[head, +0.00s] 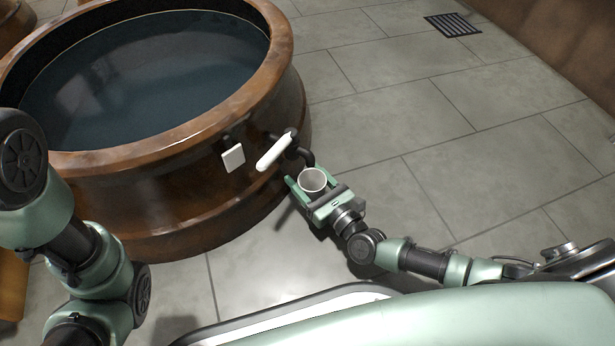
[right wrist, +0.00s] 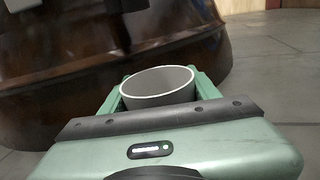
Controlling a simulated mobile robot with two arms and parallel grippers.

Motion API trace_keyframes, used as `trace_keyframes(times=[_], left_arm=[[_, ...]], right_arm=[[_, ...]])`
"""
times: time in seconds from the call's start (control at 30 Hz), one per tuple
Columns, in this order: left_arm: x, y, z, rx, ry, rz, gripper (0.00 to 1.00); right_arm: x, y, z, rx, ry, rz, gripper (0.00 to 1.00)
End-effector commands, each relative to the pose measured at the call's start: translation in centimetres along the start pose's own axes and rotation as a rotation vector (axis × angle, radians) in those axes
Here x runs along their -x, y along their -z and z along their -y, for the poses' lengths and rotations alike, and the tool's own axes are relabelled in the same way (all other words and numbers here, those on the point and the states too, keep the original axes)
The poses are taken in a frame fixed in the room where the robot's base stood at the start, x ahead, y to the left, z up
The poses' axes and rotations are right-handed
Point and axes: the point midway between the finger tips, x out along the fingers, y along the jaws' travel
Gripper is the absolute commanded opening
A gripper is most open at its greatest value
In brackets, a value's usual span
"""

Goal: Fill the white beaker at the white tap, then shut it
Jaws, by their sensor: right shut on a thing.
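The white beaker (head: 312,181) is upright in my right gripper (head: 309,186), which is shut on it. In the right wrist view the beaker (right wrist: 157,86) shows its open rim between the fingers of the gripper (right wrist: 158,98); I see no water in it. The white tap (head: 274,151) has a long white handle and a dark curved spout on the side of the big brown jar (head: 290,90). The beaker is just below the spout's end in the head view. I cannot tell whether water runs. My left arm is at the left; its gripper is out of view.
The jar is wide and full of dark water (head: 150,75). A small white square plate (head: 233,158) is on its side, left of the tap. A floor drain (head: 452,25) lies at the back right. The tiled floor (head: 430,130) right of the jar is clear.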

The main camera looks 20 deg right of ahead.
Motion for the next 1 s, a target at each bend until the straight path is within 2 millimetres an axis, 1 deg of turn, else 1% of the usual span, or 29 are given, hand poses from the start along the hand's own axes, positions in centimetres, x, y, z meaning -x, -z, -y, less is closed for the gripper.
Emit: trace_keyframes(times=[0.3, 0.57, 0.6, 0.67, 0.7, 1.0], left_arm=[[-0.01, -0.01, 0.01, 0.0, 0.0, 0.0, 0.83], [0.12, 0.03, -0.01, 0.0, 0.0, 0.0, 0.83], [0.1, 0.03, -0.01, 0.0, 0.0, 0.0, 0.83], [0.09, 0.02, -0.01, 0.0, 0.0, 0.0, 0.83], [0.09, 0.02, -0.01, 0.0, 0.0, 0.0, 0.83], [0.01, -0.01, 0.0, 0.0, 0.0, 0.0, 0.83]], right_arm=[[0.01, -0.04, -0.01, -0.001, 0.0, 0.001, 0.11], [0.01, 0.34, 0.0, -0.001, 0.0, 0.0, 0.11], [0.0, 0.32, 0.0, -0.001, 0.0, 0.001, 0.67], [0.0, 0.29, 0.01, -0.001, 0.0, 0.001, 0.83], [0.01, 0.3, 0.0, -0.001, 0.0, 0.001, 0.86], [0.12, 0.3, 0.02, -0.001, 0.0, 0.0, 0.86]])
